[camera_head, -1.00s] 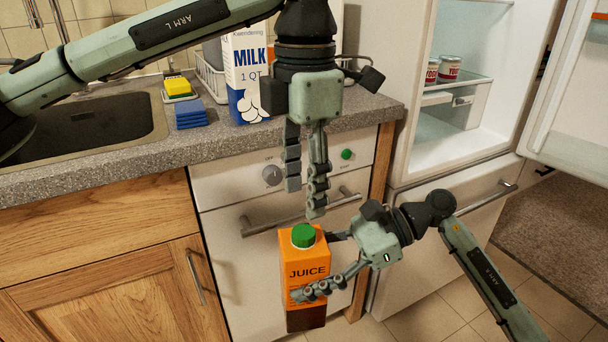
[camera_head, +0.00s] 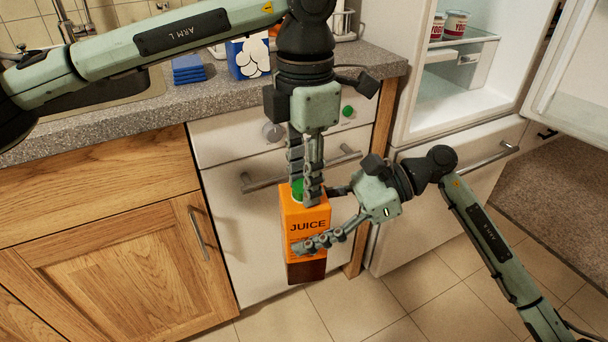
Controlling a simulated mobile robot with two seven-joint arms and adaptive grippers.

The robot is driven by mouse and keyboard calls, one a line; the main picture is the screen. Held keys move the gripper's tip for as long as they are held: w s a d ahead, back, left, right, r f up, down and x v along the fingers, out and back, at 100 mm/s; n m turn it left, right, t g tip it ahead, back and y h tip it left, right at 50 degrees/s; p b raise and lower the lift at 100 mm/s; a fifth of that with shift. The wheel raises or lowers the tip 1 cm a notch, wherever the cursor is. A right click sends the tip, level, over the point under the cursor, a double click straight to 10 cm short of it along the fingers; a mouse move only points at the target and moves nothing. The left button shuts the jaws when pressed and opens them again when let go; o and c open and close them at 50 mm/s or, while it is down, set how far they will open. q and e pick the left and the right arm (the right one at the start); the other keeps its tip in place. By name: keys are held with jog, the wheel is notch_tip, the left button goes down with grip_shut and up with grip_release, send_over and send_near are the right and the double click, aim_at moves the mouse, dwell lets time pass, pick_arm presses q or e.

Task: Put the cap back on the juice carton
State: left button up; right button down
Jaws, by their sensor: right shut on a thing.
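The orange juice carton (camera_head: 305,222) is upright in front of the white drawer front, above the floor. My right gripper (camera_head: 330,220) is shut on the carton from the right, one finger across its front and the other partly hidden behind it. The green cap (camera_head: 297,188) sits at the carton's top; whether it is seated tight cannot be seen. My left gripper (camera_head: 304,198) points straight down over the carton top. Its fingers look apart, one on the near right side of the cap and one behind it, and they partly hide the cap.
A drawer handle (camera_head: 265,185) is close behind the juice carton. The fridge (camera_head: 410,115) stands open at right, with yogurt cups (camera_head: 455,24) inside.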

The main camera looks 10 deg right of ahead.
pick_arm(q)
grip_shut()
jog(key=o, duration=0.6)
grip_release()
notch_tip(320, 180, up, 12)
dwell(0.7)
